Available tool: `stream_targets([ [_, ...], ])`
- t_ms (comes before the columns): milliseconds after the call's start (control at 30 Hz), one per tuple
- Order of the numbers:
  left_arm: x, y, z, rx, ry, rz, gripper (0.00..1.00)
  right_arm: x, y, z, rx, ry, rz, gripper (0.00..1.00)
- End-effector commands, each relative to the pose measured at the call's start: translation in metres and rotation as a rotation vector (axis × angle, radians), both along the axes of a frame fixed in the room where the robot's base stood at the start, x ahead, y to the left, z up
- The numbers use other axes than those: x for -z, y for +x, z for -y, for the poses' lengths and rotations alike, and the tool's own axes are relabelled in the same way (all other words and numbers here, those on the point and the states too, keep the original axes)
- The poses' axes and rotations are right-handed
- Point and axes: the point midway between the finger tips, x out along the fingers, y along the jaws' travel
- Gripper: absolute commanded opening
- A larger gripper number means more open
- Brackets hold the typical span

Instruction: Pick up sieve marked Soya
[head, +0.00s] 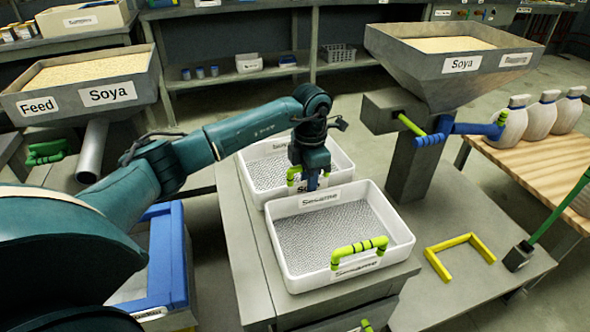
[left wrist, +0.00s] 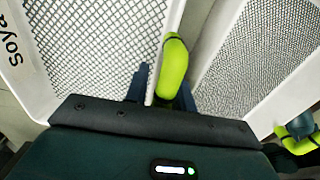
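The sieve marked Soya (head: 265,173) is a white tray with a grey mesh floor, behind a similar white sieve marked Sesame (head: 330,235) on a grey bench. In the left wrist view the Soya sieve (left wrist: 95,45) fills the left side with its label showing. My left gripper (head: 311,184) points down at the Soya sieve's near side. In the left wrist view my gripper (left wrist: 165,88) has blue fingers apart on either side of a yellow-green handle (left wrist: 174,60) and the white wall. A gap shows beside the left finger. The arm hides part of the Soya sieve. My right gripper is not in view.
The Sesame sieve stands close in front of the Soya sieve, with little room between. A grey Soya hopper (head: 440,75) stands at right, and a Feed/Soya hopper (head: 80,85) at left. A blue-rimmed bin (head: 178,255) is below left. White jugs (head: 512,122) stand on a wooden table.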

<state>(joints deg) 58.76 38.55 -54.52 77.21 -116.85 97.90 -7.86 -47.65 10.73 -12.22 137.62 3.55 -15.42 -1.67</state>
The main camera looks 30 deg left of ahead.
Motion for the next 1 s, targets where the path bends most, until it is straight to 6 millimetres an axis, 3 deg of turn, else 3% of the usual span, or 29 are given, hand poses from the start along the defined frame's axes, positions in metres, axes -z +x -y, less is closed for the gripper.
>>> stream_targets([
  [300,0.0,0.0,0.0,0.0,0.0,0.0,0.0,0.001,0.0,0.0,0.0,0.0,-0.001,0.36],
  [700,-0.003,0.001,0.0,0.0,0.0,0.002,0.0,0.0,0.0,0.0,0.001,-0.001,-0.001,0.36],
  [867,-0.024,0.001,0.0,0.0,-0.001,0.006,0.0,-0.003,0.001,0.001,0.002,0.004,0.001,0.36],
  [1000,-0.053,0.001,0.0,-0.001,-0.001,0.006,0.0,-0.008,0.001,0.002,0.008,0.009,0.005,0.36],
])
